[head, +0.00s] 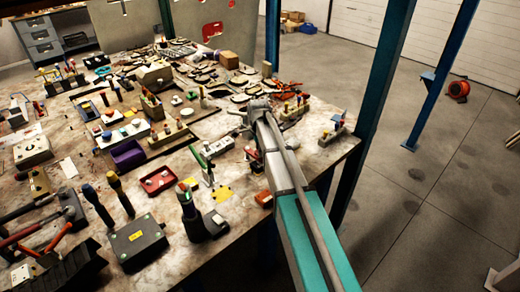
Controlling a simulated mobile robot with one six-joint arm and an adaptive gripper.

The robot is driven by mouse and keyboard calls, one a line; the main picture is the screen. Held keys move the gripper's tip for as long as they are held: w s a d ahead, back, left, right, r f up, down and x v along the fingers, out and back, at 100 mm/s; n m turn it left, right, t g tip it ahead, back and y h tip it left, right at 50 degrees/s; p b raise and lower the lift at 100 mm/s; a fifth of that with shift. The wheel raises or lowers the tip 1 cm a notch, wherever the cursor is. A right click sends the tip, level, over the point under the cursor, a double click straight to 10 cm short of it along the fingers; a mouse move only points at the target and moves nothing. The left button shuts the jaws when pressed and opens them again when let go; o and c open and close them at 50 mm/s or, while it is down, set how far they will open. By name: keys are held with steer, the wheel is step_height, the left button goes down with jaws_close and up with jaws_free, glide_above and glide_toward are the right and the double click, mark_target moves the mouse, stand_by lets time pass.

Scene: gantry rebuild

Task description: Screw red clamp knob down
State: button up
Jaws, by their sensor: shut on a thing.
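My gripper (243,122) is at the end of my arm, low over the right part of the workbench. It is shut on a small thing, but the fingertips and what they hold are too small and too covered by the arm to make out. I cannot pick out the red clamp knob for certain. Left of my arm stands a green upright piece (203,167) on a pale base.
The crowded bench (226,258) holds a red tray (160,181), a purple bin (128,156), a dark box with a yellow label (137,243) and several knobbed blocks. A blue post (385,75) stands just beyond the bench's right edge. The floor on the right is mostly clear.

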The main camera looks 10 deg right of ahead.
steer(key=shift+w+a, duration=0.1)
steer(key=shift+w, duration=0.05)
steer(key=o, duration=1)
steer(key=s+d, duration=0.3)
steer(key=d, duration=0.1)
steer(key=s+a+n, duration=0.2)
steer(key=s+n, duration=0.7)
steer(key=s, duration=0.3)
steer(key=s+a+n, duration=0.2)
steer(key=s+n, duration=0.7)
steer(key=s, duration=0.2)
steer(key=shift+s+a, duration=0.15)
steer(key=shift+s, duration=0.2)
